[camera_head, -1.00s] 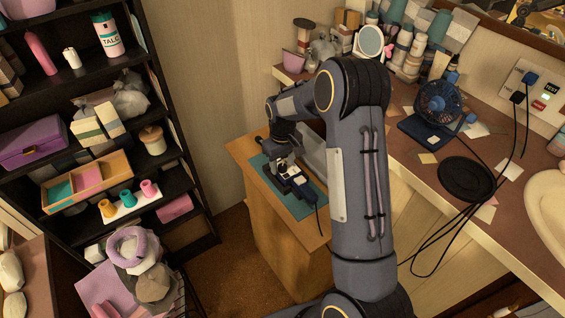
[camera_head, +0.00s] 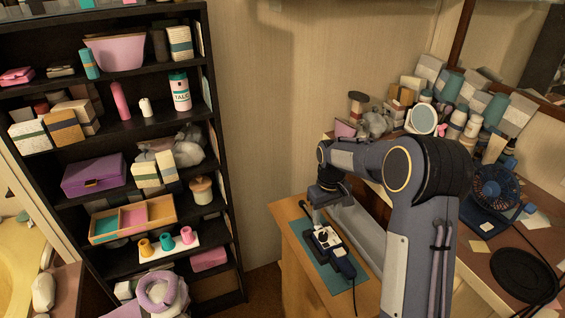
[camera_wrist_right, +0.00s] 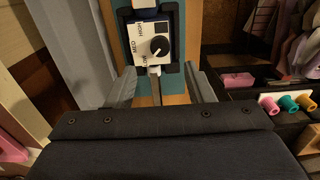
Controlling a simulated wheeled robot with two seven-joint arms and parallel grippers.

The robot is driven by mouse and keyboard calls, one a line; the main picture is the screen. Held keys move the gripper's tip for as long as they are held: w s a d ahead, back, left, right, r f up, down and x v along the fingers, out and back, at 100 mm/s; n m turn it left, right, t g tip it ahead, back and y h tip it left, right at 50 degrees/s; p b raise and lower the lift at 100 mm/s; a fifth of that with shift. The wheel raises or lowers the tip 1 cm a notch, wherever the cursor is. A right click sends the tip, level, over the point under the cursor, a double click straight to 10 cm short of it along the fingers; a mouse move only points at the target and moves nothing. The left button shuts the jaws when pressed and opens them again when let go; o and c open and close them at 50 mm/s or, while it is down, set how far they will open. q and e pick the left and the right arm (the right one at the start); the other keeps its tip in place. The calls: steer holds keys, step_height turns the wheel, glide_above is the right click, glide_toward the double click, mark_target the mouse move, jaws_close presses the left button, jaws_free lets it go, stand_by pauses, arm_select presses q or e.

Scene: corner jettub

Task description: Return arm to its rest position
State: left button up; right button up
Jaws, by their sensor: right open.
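My right arm (camera_head: 412,215) reaches from the lower right over a small wooden cabinet. My right gripper (camera_head: 318,218) is open and points down beside a small white-and-dark device (camera_head: 328,240). The device lies on a teal mat (camera_head: 318,268) on the cabinet top. In the right wrist view, my open fingers (camera_wrist_right: 164,88) stand apart at either side, and the device's white face (camera_wrist_right: 152,42) with a black knob and "MED" and "HIGH" marks lies just beyond them. I cannot tell whether they touch it. My left gripper is not in view.
A black shelf unit (camera_head: 218,165) stands left of the cabinet (camera_head: 292,278), with several items on it. The counter at right holds a blue fan (camera_head: 495,187), a round mirror (camera_head: 423,121), bottles and a black round pad (camera_head: 523,274). Bare wall lies between shelf and counter.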

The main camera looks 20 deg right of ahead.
steer(key=s+a+r+m+t+y+p, duration=0.1)
steer(key=s+a+r+t+p, duration=0.15)
steer(key=s+r, duration=0.55)
steer(key=s+a+r+m+t+y+p, duration=0.1)
steer(key=s+a+r+y, duration=0.15)
steer(key=s+r, duration=0.45)
steer(key=s+a+r+t+p, duration=0.1)
steer(key=s+a, duration=0.5)
steer(key=s, duration=0.7)
steer(key=shift+s+a+r+t+p, duration=0.2)
steer(key=shift+t+p, duration=0.1)
steer(key=shift+t, duration=0.25)
steer(key=shift+s+a+f, duration=0.25)
steer(key=shift+s, duration=0.15)
